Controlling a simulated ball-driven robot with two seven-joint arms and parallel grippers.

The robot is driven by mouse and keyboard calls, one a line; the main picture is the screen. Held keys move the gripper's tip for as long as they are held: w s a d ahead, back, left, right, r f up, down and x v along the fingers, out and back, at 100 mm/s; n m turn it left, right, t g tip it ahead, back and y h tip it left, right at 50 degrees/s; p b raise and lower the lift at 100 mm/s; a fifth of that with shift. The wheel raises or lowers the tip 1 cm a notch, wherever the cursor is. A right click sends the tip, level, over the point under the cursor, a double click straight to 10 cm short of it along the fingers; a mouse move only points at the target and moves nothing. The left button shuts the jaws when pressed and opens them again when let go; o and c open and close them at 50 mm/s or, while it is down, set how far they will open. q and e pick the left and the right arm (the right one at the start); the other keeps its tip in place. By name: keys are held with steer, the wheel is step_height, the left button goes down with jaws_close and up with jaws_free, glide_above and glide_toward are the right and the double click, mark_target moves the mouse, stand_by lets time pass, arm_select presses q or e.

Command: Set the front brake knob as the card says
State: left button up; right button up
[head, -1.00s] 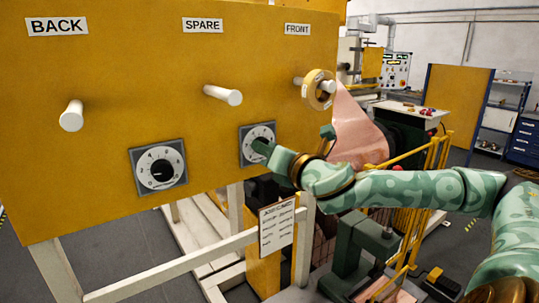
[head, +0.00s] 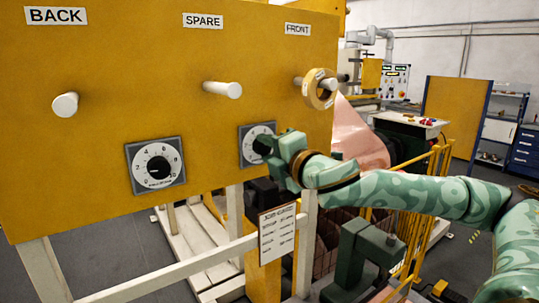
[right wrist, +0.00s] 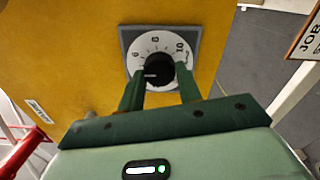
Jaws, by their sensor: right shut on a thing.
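The front brake knob (right wrist: 157,73) is black, on a white numbered dial (right wrist: 133,62) with a grey square plate, seen close in the right wrist view. The numbers 6, 8 and 10 show there; a light mark shows on the knob's left side, but its exact setting is unclear. My right gripper (right wrist: 160,82) is shut on this knob, one finger on each side. In the head view my right gripper (head: 266,146) covers part of the right-hand dial (head: 249,142). The job card (head: 277,233) hangs below the panel; its text is too small to read. My left gripper is out of view.
The yellow panel (head: 150,90) carries BACK, SPARE and FRONT labels and white pegs. A tan ring (head: 313,89) hangs on the front peg (head: 329,84). Another dial (head: 156,165) sits at left. Copper foil (head: 358,140) and a yellow rail (head: 437,190) are near my right arm.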

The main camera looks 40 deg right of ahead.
steer(key=shift+m, duration=0.4)
steer(key=o, duration=0.7)
steer(key=shift+o, duration=1.4)
steer(key=shift+w, duration=0.15)
